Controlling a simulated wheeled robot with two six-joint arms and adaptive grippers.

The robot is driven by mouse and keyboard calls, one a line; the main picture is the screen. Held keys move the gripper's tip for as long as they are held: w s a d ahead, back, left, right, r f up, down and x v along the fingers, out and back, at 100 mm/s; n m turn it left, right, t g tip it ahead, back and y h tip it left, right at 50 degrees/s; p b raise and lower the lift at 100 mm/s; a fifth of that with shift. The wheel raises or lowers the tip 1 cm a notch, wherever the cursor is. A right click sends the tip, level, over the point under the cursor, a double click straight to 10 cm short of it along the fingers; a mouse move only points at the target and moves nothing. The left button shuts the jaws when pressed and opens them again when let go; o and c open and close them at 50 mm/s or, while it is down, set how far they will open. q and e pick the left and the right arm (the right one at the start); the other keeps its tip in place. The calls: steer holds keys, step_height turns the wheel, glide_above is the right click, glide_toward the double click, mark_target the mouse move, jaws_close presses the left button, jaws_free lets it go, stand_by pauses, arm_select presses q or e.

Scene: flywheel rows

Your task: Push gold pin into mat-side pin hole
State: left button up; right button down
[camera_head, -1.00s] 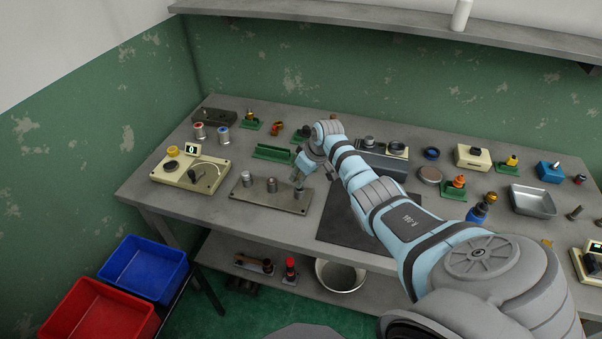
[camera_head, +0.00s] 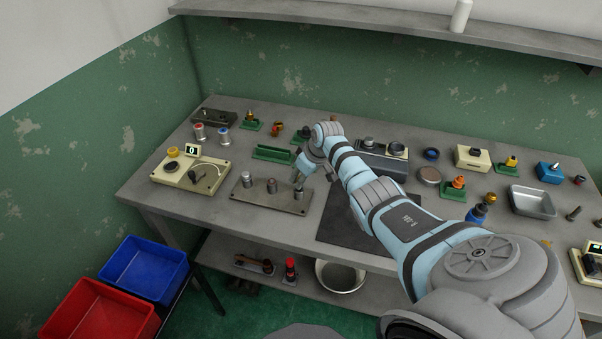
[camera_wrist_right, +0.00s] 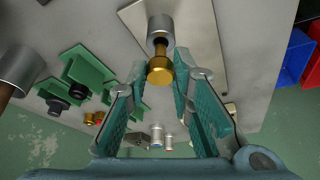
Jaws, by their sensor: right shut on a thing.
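My right gripper (camera_wrist_right: 160,78) is shut on the head, with one finger on each side. The shank meets the end of a grey metal post (camera_wrist_right: 160,27); how deep it sits in the hole cannot be told. In the head view the right gripper (camera_head: 299,179) is over the mat-side post (camera_head: 298,194), the rightmost on the flat brown-grey plate (camera_head: 245,197). The pin is not clear there. Two other posts, left (camera_head: 247,180) and middle (camera_head: 272,186), stand on the plate. My left gripper is not in view.
A dark mat (camera_head: 340,222) lies right of the plate, partly under my right arm. A cream box (camera_head: 190,176) with a display stands to the left. A green holder (camera_head: 273,153) lies behind the plate. Blue (camera_head: 145,267) and red bins (camera_head: 100,310) stand beside the table.

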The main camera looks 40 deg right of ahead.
steer(key=shift+f+b, duration=1.2)
steer(key=shift+f, duration=0.35)
steer(key=c, duration=1.3)
jaws_free()
steer(key=shift+r, duration=0.3)
steer(key=v, duration=1.1)
steer(key=shift+s+r, duration=0.15)
steer(key=shift+r, duration=0.05)
